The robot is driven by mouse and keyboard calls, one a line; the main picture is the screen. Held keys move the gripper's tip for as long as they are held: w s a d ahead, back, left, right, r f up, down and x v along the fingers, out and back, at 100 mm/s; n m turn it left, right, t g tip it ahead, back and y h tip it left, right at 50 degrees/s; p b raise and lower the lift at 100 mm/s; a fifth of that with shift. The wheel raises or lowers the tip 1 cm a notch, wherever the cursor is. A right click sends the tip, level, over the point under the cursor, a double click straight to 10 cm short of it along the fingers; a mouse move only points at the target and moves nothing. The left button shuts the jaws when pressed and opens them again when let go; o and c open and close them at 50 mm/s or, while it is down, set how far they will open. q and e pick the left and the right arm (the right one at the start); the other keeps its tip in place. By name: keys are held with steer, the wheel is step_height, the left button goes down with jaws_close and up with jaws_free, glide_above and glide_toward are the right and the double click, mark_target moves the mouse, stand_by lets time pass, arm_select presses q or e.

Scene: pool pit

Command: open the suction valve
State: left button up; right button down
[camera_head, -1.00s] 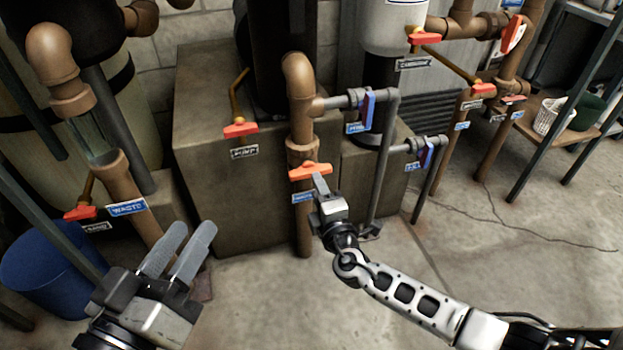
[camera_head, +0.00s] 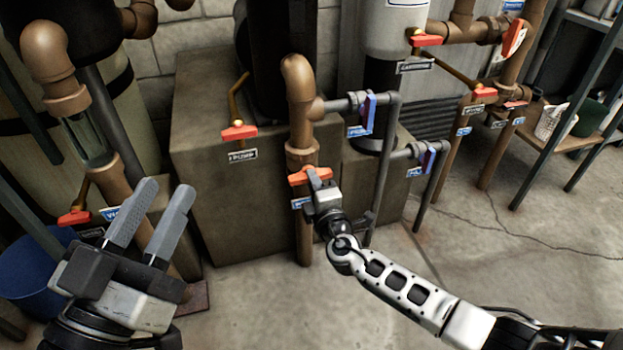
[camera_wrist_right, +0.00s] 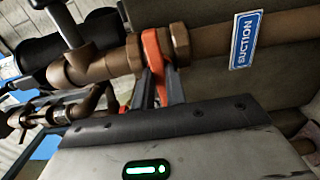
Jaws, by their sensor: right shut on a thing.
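The suction valve has an orange-red handle (camera_head: 298,178) on an upright brown pipe (camera_head: 304,235). In the head view the handle lies roughly crosswise to the pipe. My right gripper (camera_head: 317,181) is at the right part of the handle. In the right wrist view my right gripper (camera_wrist_right: 163,88) is shut on the orange handle (camera_wrist_right: 152,50), with a finger on each side of it. The blue SUCTION label (camera_wrist_right: 244,40) is on the pipe beside the valve. My left gripper (camera_head: 148,213) is open and empty at the lower left, well away from the valve.
A PUMP valve with a red handle (camera_head: 239,132) is left of the suction pipe. Grey pipes with blue-purple handles (camera_head: 367,113) stand close on the right. More red-handled valves (camera_head: 425,40) are at the upper right. A blue bucket (camera_head: 30,275) is at the left. Floor in front is clear.

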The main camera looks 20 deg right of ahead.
steer(key=n+p, duration=0.5)
steer(key=n, duration=1.3)
steer(key=shift+n+p, duration=0.3)
steer(key=shift+p, duration=0.05)
steer(key=c, duration=1.3)
jaws_free()
steer(key=shift+s, duration=0.1)
steer(key=shift+s+d+p, duration=0.1)
steer(key=shift+s+p, duration=1.3)
steer(key=shift+s, duration=2)
